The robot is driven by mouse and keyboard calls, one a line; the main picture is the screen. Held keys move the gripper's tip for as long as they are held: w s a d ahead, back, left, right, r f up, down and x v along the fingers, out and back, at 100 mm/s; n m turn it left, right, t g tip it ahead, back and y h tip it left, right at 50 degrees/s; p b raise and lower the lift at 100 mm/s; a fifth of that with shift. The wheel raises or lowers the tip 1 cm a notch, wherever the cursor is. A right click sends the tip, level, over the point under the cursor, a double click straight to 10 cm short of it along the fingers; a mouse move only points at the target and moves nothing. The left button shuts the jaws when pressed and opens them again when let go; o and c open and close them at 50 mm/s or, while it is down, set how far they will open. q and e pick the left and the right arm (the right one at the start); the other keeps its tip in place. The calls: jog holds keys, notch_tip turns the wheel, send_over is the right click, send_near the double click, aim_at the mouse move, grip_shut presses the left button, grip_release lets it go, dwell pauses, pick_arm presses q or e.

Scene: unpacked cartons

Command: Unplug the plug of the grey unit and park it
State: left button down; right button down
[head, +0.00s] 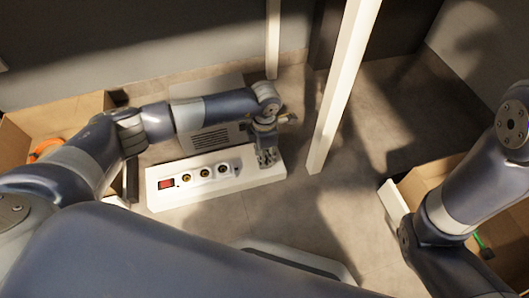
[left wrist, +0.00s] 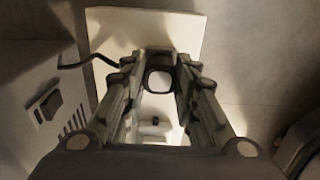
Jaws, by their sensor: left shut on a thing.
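The grey unit (head: 208,137), a boxy case with a vent grille, stands behind the white power strip (head: 215,194). It is at the left edge in the left wrist view (left wrist: 38,100). The strip has a red switch (head: 166,184) and sockets. My left gripper (head: 266,158) is over the strip's right end, fingers down. In the left wrist view it is shut on the plug (left wrist: 160,80), a small dark-rimmed piece with a pale face. A black cable (left wrist: 90,60) runs from the unit towards it. I cannot tell whether the plug is seated. My right gripper is out of view.
A white post (head: 340,85) stands close right of the strip. An open carton (head: 65,118) with an orange item is at the left; another carton (head: 432,178) is at the right below my right arm. The floor between strip and right carton is clear.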

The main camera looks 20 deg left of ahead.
pick_arm(q)
jog(key=shift+f, duration=0.3)
dwell(0.6)
jog(key=c, duration=1.2)
grip_release()
jog(key=shift+r, duration=0.1)
